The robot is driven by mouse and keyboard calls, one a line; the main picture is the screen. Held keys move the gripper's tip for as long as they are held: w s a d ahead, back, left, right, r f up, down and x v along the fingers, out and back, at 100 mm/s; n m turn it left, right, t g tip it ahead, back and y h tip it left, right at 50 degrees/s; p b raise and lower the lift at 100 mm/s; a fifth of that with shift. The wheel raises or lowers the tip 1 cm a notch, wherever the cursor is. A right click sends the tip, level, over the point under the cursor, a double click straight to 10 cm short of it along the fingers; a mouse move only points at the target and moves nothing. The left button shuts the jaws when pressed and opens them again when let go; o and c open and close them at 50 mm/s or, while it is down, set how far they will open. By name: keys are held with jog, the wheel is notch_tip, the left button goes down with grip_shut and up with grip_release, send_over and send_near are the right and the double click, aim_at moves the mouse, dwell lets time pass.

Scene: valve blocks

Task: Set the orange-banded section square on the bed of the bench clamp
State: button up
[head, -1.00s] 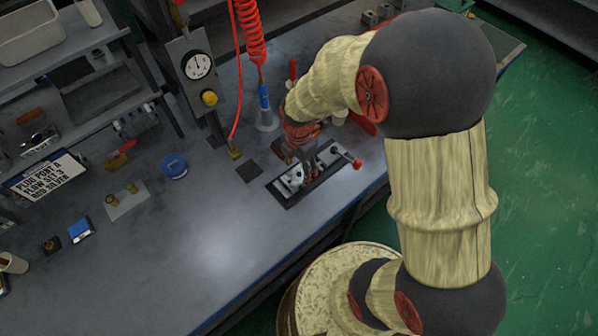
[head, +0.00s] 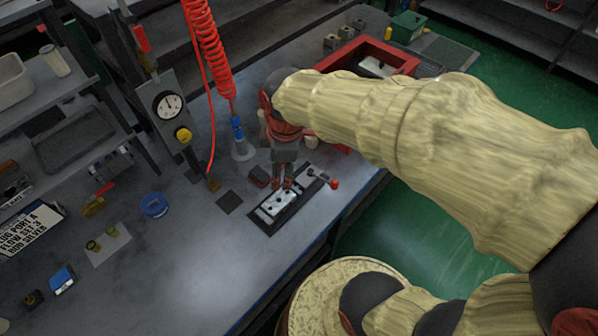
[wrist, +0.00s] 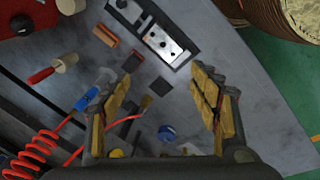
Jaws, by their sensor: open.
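The bench clamp (head: 306,190) is a dark, long-bedded fixture with a red-knobbed lever near the bench's front edge. A silver block with dark holes (head: 278,204) lies on its bed, looking roughly in line with it. The block also shows at the top of the wrist view (wrist: 163,42). My gripper (head: 281,187) points down just above the block. In the wrist view its yellow-padded fingers (wrist: 165,72) are apart with nothing between them. Exact contact or squareness cannot be told.
A red tray (head: 408,66) with a silver piece inside stands at the back right. A gauge post (head: 168,104) and red coiled hose (head: 207,50) stand left of my arm. A blue ring (head: 154,205) lies left.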

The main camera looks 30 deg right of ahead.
jog(key=s+r+m+t, duration=0.3)
jog(key=s+r+m, duration=0.6)
jog(key=m, duration=0.3)
jog(key=shift+s+r+m, duration=0.2)
jog(key=shift+s+m, duration=0.1)
jog(key=shift+s, duration=0.15)
